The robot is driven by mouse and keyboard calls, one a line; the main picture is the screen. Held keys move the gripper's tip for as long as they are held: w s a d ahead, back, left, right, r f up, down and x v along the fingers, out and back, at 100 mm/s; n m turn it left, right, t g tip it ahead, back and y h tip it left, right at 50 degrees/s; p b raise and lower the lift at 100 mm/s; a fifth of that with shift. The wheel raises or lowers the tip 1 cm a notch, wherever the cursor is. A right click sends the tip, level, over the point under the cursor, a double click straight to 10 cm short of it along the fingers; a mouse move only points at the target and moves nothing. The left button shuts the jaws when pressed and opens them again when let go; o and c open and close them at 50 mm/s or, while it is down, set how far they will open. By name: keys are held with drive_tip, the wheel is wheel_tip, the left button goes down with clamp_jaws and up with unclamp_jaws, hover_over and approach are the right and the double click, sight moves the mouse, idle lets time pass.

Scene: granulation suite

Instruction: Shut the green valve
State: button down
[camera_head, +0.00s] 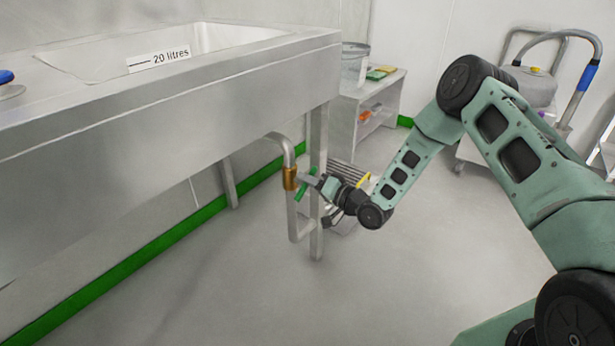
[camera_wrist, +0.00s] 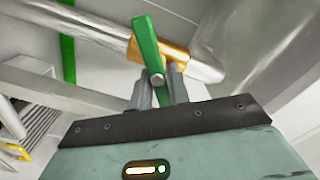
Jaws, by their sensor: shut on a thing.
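The green valve handle (camera_wrist: 150,50) is a flat lever on a brass valve body (camera_wrist: 174,52), set in a steel pipe. In the head view the brass body (camera_head: 290,178) sits on the vertical run of the pipe below the sink, and the green handle (camera_head: 306,187) sticks out to its right, tilted. My gripper (camera_head: 316,182) reaches it from the right. In the wrist view my gripper's fingers (camera_wrist: 160,90) are closed around the handle near its pivot bolt. The fingers hide part of the handle.
The steel sink (camera_head: 170,110) with a "20 litres" label overhangs the valve on the left. A low bench (camera_head: 370,100) and a wheeled machine (camera_head: 535,85) stand at the back. The floor in front is clear.

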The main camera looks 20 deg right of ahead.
drive_tip(key=m, duration=0.3)
drive_tip(key=shift+d+f+m+p, duration=0.1)
drive_tip(key=shift+f+m+p, duration=0.1)
drive_tip(key=shift+m+p, duration=0.15)
drive_tip(key=shift+f+m, duration=0.2)
drive_tip(key=shift+m, duration=1.45)
drive_tip(key=c, duration=1.3)
unclamp_jaws()
drive_tip(key=shift+c, duration=0.2)
drive_tip(key=p+v, duration=0.3)
drive_tip(key=v, duration=1.4)
drive_tip(key=shift+s+d+p, duration=0.15)
drive_tip(key=shift+p, duration=0.15)
